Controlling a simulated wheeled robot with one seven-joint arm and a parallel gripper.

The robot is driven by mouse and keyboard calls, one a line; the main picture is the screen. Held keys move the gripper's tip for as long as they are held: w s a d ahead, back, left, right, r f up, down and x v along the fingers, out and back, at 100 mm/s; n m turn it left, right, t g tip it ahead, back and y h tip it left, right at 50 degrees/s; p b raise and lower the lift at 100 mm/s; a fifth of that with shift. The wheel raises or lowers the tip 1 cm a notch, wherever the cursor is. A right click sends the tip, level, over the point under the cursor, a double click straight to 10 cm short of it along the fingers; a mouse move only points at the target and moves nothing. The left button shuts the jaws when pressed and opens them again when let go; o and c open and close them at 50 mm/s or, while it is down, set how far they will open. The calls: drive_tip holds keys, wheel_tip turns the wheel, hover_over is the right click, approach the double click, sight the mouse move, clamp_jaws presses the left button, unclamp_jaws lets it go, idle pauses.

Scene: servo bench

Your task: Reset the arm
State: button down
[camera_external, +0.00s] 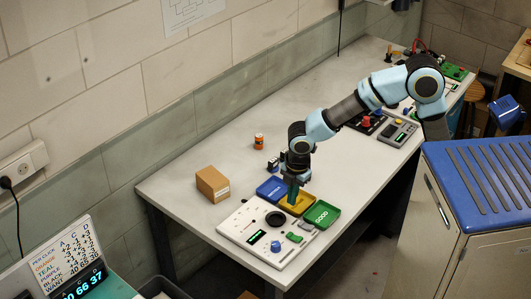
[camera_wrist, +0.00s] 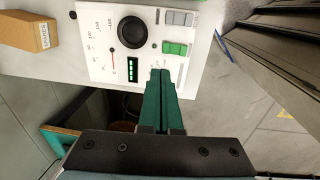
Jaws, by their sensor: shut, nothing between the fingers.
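My arm (camera_external: 372,92) reaches from the right over the bench, bent, with the wrist pointing down. My gripper (camera_external: 292,198) appears over the yellow tray in the external view; I cannot tell its exact height. In the wrist view its green fingers (camera_wrist: 161,75) are together with nothing between them. They appear in front of the lower edge of a white panel (camera_wrist: 97,60), which has a black dial (camera_wrist: 132,32), a green display (camera_wrist: 132,70) and green and grey buttons.
A blue tray (camera_external: 268,187), a yellow tray (camera_external: 303,207) and a green tray (camera_external: 331,214) sit beside the white panel (camera_external: 236,226). A cardboard box (camera_external: 212,184) and an orange can (camera_external: 258,142) stand behind. A grey meter (camera_external: 399,133) is farther right. The middle bench is mostly clear.

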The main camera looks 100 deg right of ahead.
drive_tip(key=shift+r, duration=0.65)
drive_tip(key=s+a+f+m, duration=0.3)
drive_tip(key=s+a+m, duration=0.1)
drive_tip(key=s, duration=0.3)
drive_tip(key=s+a+f+m+t, duration=0.1)
drive_tip(key=s+a+f+m, duration=0.3)
drive_tip(key=s+a+m, duration=0.1)
drive_tip(key=shift+s+m+y, duration=0.3)
drive_tip(key=shift+s+m, duration=0.3)
drive_tip(key=shift+s, duration=0.4)
drive_tip(key=c, duration=1.5)
unclamp_jaws()
